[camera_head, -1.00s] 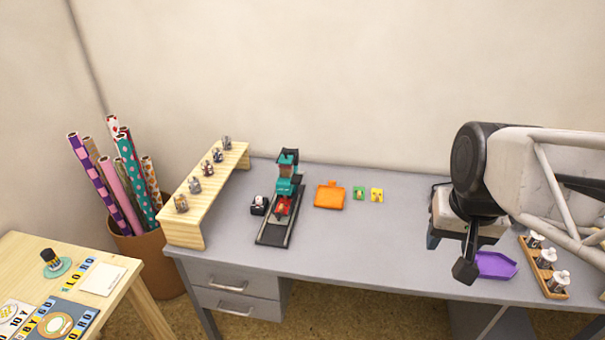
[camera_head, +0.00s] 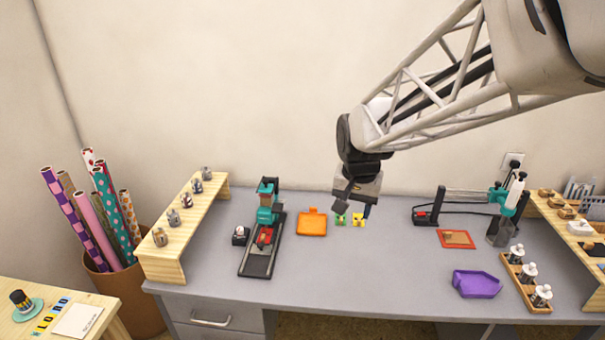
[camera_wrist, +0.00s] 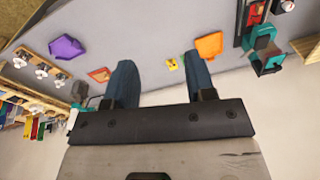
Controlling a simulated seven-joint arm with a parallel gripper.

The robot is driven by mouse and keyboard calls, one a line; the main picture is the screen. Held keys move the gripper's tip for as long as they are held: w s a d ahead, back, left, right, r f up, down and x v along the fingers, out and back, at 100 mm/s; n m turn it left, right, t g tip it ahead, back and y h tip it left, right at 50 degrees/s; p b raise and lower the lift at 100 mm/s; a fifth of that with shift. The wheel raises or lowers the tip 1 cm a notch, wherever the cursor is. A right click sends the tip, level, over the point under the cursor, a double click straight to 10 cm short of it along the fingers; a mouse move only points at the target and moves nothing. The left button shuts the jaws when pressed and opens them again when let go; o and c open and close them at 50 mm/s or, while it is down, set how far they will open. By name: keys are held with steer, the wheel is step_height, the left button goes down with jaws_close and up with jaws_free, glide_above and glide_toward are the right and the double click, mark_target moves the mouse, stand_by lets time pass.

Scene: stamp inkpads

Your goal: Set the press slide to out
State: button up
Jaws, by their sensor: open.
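The teal press (camera_head: 268,214) stands on the left half of the grey desk, at the back end of a long black slide track (camera_head: 258,262). A red piece (camera_head: 264,238) sits on the track just in front of the press column.
A small dark stamp (camera_head: 240,236) sits left of the track. A wooden shelf (camera_head: 186,228) stands further left.

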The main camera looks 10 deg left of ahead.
steer(key=w+a+f+m, duration=0.1)
steer(key=w+a+f, duration=0.9)
steer(key=w+a, duration=0.3)
steer(key=m+g, duration=0.1)
glide_toward(260, 244)
steer(key=shift+w+d+f, duration=0.1)
steer(key=shift+d+f, duration=0.1)
steer(key=shift+f, duration=0.1)
steer(key=shift+a+f, duration=0.25)
steer(key=shift+f, duration=0.05)
steer(key=shift+f, duration=3.9)
jaws_close()
